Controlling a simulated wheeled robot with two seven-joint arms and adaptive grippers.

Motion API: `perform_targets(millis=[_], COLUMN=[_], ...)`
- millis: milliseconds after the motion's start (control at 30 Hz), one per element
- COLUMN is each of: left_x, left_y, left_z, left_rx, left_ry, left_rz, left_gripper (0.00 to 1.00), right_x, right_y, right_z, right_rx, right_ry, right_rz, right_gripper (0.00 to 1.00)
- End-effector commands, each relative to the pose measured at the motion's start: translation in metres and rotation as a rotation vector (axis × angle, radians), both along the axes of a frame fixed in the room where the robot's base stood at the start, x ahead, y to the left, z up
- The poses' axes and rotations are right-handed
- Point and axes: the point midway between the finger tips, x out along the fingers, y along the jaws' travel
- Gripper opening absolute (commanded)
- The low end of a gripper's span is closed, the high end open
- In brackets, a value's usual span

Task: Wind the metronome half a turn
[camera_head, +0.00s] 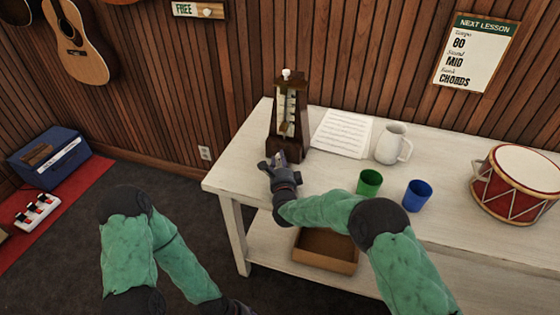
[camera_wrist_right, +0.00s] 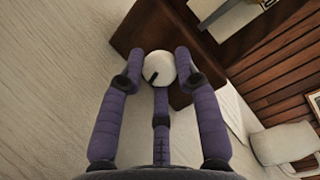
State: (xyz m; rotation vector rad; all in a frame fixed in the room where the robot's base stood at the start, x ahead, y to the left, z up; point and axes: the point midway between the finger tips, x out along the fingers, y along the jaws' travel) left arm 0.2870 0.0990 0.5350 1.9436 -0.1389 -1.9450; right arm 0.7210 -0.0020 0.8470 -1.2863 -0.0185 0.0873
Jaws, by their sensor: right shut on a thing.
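The metronome (camera_head: 285,120) is a dark wooden tapered box with a pale scale, upright near the left end of the white table. My right gripper (camera_head: 270,164) is at the foot of its front face. In the right wrist view, the purple fingers (camera_wrist_right: 158,62) are closed around a round white knob (camera_wrist_right: 158,72) with a dark mark on it, on the dark wooden body. The mark slants slightly from vertical in that view. My left arm hangs low at the left; its gripper is out of view below the bottom edge.
A music sheet (camera_head: 343,133) and a white mug (camera_head: 393,144) stand right of the metronome. A brown box (camera_head: 325,249) sits on the lower shelf.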

Motion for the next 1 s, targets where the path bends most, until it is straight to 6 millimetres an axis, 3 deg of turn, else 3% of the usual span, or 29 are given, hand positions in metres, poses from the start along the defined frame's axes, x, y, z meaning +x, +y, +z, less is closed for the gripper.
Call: perform_targets(millis=[733, 767, 800, 1000], left_x=[-0.0001, -0.0001, -0.0001, -0.0001], left_y=[-0.0001, -0.0001, -0.0001, -0.0001], left_z=[-0.0001, -0.0001, -0.0001, -0.0001], left_rx=[0.0, 0.0, 0.0, 0.0], left_ry=[0.0, 0.0, 0.0, 0.0], left_rz=[0.0, 0.0, 0.0, 0.0], left_gripper=[0.48, 0.48, 0.48, 0.48], right_x=[-0.0002, -0.0002, -0.0002, -0.0001], right_y=[-0.0012, -0.0012, -0.0011, -0.0005], right_z=[-0.0025, -0.0025, -0.0025, -0.0017], right_rx=[0.082, 0.082, 0.082, 0.081], right_ry=[-0.023, -0.023, -0.023, -0.025], right_rz=[-0.003, -0.003, -0.003, -0.001], right_gripper=[0.0, 0.41, 0.53, 0.55])
